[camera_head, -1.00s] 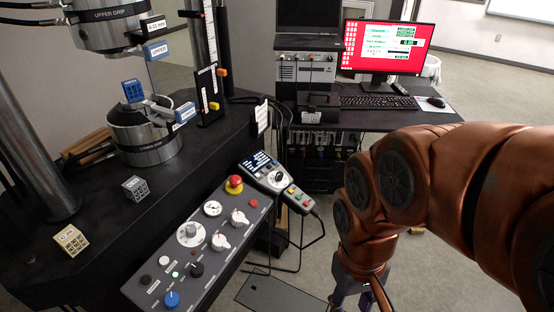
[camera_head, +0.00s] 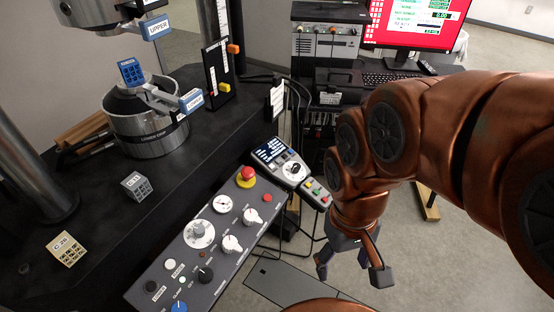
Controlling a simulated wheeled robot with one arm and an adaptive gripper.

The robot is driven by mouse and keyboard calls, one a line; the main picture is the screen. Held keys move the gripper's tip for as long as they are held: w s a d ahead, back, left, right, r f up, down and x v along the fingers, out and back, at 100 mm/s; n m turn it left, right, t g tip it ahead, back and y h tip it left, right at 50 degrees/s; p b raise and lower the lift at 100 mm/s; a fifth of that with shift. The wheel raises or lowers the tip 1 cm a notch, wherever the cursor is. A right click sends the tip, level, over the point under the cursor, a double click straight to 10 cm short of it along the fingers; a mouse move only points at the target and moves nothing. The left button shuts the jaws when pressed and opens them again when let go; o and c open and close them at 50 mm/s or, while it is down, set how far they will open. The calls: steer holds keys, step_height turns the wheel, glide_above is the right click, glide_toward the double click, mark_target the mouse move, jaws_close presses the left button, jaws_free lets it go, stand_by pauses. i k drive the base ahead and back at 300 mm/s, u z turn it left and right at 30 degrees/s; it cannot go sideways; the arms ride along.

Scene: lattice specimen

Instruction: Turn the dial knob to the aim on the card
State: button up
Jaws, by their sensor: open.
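A sloping grey control panel (camera_head: 190,270) at the lower centre carries several knobs. A large round silver dial knob (camera_head: 199,234) with a marked ring sits at its left middle. White pointer knobs (camera_head: 231,244), a small white gauge (camera_head: 222,203), a black knob (camera_head: 205,274) and a blue knob (camera_head: 179,306) surround it. A handset (camera_head: 285,165) beyond the panel has a black-and-white dial (camera_head: 292,168). I cannot tell which dial the task names. A white card (camera_head: 277,99) hangs at the bench edge; its text is unreadable. My gripper (camera_head: 323,266) is open and empty, pointing down, right of the panel.
A red emergency button (camera_head: 246,177) stands up at the panel's far end. The testing machine's lower grip (camera_head: 147,125) and lettered blocks (camera_head: 136,186) (camera_head: 67,249) are on the black bench at left. A monitor (camera_head: 415,22) stands behind. Cables hang beside the handset.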

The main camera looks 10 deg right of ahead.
mark_target(296, 167)
steer(key=u, duration=2.5)
steer(key=k, duration=0.5)
steer(key=z, duration=0.95)
